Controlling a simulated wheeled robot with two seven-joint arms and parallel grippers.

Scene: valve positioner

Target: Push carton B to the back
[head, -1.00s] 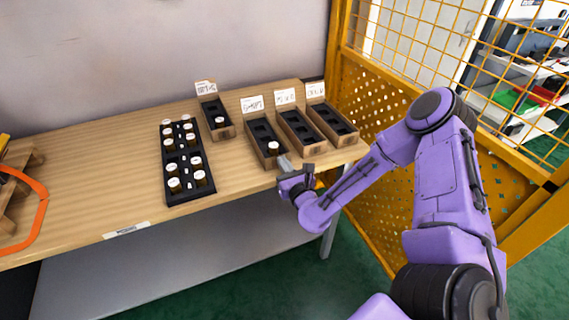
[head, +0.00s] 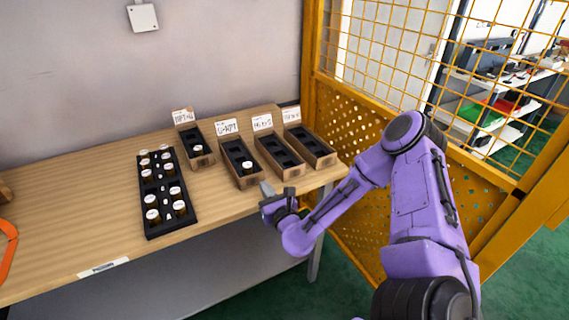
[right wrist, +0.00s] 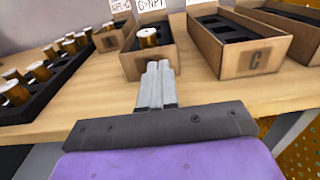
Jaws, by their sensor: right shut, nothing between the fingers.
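Carton B appears to be the second open brown carton (head: 250,181) from the left, with a black insert, a white label card and one white-capped jar (head: 247,167). Its front also shows in the right wrist view (right wrist: 147,67), where its letter is too blurred to read surely. My right gripper (head: 265,187) is shut and empty, just in front of this carton near the table's front edge. In the right wrist view its fingertips (right wrist: 158,68) overlap the carton's front; I cannot tell whether they touch. My left gripper is not in view.
The leftmost carton (head: 203,162) sits farther back. The carton marked C (right wrist: 255,60) and another carton (head: 322,160) stand to the right. A black tray (head: 170,227) of jars stands left. A yellow mesh fence (head: 330,125) bounds the table's right end.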

